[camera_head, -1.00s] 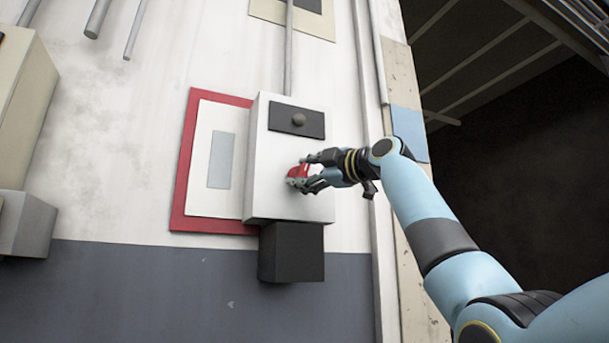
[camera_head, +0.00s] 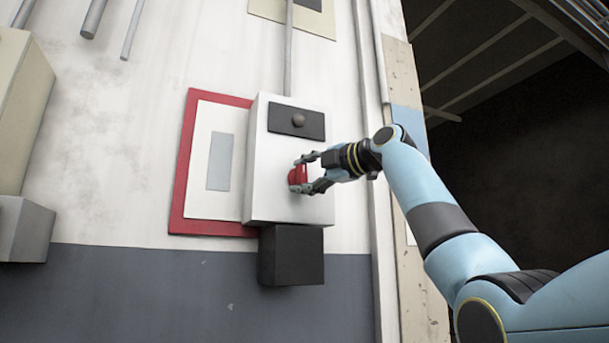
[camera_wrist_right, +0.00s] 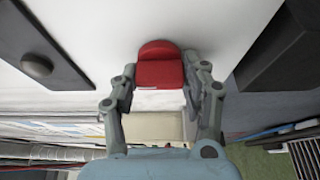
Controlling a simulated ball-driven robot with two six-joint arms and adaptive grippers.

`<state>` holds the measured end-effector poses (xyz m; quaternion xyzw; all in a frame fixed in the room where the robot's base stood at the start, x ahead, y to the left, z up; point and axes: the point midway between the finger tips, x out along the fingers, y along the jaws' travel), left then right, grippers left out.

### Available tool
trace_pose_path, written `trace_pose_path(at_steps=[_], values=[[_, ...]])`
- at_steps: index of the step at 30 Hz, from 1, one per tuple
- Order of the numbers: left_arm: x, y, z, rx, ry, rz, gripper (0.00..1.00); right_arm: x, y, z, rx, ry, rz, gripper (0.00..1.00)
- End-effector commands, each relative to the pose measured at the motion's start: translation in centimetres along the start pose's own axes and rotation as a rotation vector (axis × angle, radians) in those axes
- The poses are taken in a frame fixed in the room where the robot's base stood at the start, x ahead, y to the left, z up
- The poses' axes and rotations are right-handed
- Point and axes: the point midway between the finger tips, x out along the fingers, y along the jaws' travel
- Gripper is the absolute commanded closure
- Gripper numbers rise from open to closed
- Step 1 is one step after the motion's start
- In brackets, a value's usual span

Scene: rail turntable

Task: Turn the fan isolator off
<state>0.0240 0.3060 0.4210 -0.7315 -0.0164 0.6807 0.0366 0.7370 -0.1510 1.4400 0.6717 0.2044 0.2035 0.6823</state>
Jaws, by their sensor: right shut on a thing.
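The fan isolator is a white box (camera_head: 265,200) on the wall, with a red handle (camera_head: 297,177) on its front. My right gripper (camera_head: 303,174) is at the box front, with its fingers around the handle. In the right wrist view the red handle (camera_wrist_right: 160,70) sits between the two fingers of my right gripper (camera_wrist_right: 160,92), which is shut on it. The fingers partly cover the handle in the head view. My left gripper is not in view.
A black panel with a round knob (camera_head: 298,119) is above the handle. A dark box (camera_head: 291,256) is below the white box. A red-bordered plate (camera_head: 176,205) is to its left.

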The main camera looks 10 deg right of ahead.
Motion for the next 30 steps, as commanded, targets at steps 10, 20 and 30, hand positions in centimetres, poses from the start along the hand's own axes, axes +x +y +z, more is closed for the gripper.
trace_pose_path(at_steps=[10, 20, 30], values=[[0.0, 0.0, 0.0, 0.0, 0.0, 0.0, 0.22, 0.1, -0.2, 0.0, 0.0, 0.001, -0.003, 0.35], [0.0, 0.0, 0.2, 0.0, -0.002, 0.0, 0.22, -0.1, -0.1, 0.0, 0.0, 0.0, -0.001, 0.31], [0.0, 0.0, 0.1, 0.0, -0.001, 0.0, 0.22, -6.1, -0.1, 0.1, -0.004, -0.004, -0.001, 0.31]])
